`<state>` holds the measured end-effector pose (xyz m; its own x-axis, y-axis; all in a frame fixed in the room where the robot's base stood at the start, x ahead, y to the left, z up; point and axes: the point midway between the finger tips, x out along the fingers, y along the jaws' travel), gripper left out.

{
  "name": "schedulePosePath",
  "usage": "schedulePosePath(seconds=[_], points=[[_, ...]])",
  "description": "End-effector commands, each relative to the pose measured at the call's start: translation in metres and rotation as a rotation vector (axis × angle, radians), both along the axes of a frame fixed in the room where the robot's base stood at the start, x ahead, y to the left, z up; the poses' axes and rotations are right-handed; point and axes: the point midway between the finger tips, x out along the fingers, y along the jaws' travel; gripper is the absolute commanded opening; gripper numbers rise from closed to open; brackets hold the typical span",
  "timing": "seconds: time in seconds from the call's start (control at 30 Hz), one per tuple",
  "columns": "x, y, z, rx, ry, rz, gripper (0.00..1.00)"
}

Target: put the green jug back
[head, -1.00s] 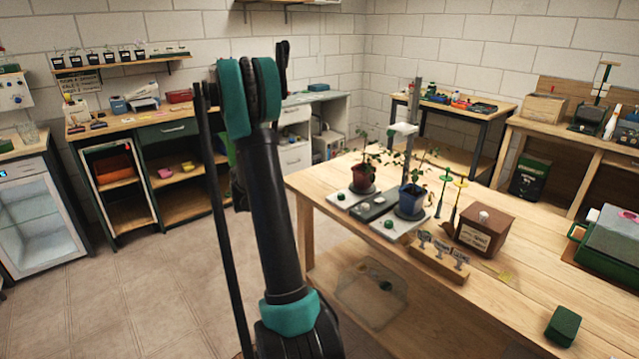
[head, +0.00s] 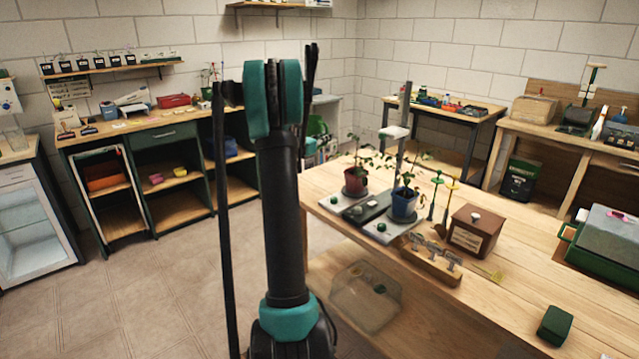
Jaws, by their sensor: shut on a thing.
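My raised arm (head: 283,215) stands upright in the middle of the head view and hides what lies straight behind it. My gripper is not clearly visible; it seems hidden behind the arm.
A wooden table (head: 490,292) on the right bears a red pot (head: 355,181), a blue pot (head: 404,204), a brown box (head: 475,231) and a dark green block (head: 554,325). A cabinet bench (head: 150,130) stands at the back left. Floor (head: 150,290) on the left is clear.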

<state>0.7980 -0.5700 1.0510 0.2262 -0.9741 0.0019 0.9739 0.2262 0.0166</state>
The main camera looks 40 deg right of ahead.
Motion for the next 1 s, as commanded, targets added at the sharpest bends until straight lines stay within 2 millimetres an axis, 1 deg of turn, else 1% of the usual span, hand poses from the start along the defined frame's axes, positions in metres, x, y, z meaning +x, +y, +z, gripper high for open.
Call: schedulePosePath(seconds=[0.03,0.1,0.4,0.5,0.63,0.87,1.0], points=[[0.001,0.0,-0.012,0.0,0.0,0.001,0.0],[0.001,0.0,-0.029,0.0,0.0,0.001,0.0],[0.001,0.001,-0.098,0.0,0.0,0.002,0.0],[0.001,0.0,-0.118,0.0,0.0,0.002,0.0],[0.001,0.001,-0.135,0.0,0.0,0.002,0.0],[0.001,0.001,-0.148,0.0,0.0,0.002,0.0],[0.001,0.001,-0.166,0.0,0.0,0.002,0.0]])
